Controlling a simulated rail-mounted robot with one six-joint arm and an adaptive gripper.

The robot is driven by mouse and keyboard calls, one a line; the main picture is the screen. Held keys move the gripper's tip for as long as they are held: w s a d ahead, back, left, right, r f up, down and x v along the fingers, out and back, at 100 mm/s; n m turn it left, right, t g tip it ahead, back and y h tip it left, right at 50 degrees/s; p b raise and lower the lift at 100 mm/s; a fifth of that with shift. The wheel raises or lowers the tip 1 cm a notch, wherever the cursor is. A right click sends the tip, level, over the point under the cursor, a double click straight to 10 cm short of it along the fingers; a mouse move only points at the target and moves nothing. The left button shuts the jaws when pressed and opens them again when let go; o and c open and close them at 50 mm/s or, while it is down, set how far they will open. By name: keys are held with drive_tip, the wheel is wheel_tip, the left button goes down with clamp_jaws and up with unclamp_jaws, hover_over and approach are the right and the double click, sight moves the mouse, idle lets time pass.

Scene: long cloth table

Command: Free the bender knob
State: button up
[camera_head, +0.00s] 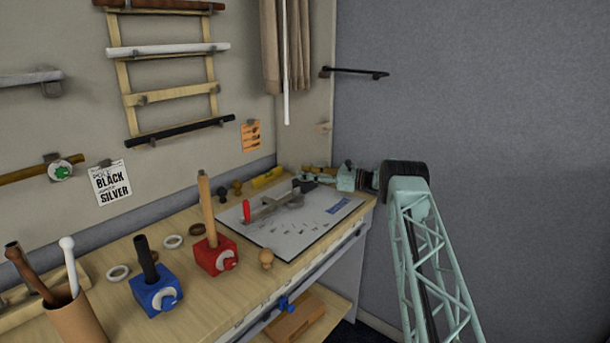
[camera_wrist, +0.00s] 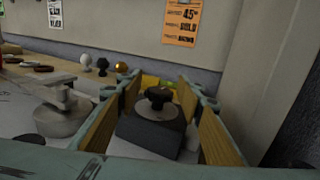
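A dark block with a round black knob (camera_wrist: 158,97) on top stands between my gripper's fingers in the wrist view. My gripper (camera_wrist: 158,88) is open, with one wood-faced finger on each side of the block. Gaps show on both sides, and contact is not visible. In the head view my gripper (camera_head: 338,178) is small and low over the table's far right end. A grey metal bender (camera_head: 272,203) with a red-tipped handle lies on a printed white sheet. A rounded grey metal part (camera_wrist: 62,118) shows left of my gripper in the wrist view. Whether the knob is joined to it is unclear.
A red block (camera_head: 214,256) and a blue block (camera_head: 156,291) hold upright rods on the table (camera_head: 185,262). A yellow object (camera_head: 267,177) lies there too. The wall rises close behind.

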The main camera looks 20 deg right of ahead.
drive_tip(key=shift+r, duration=4.65)
drive_tip(key=shift+o, duration=0.2)
drive_tip(key=shift+a, duration=0.1)
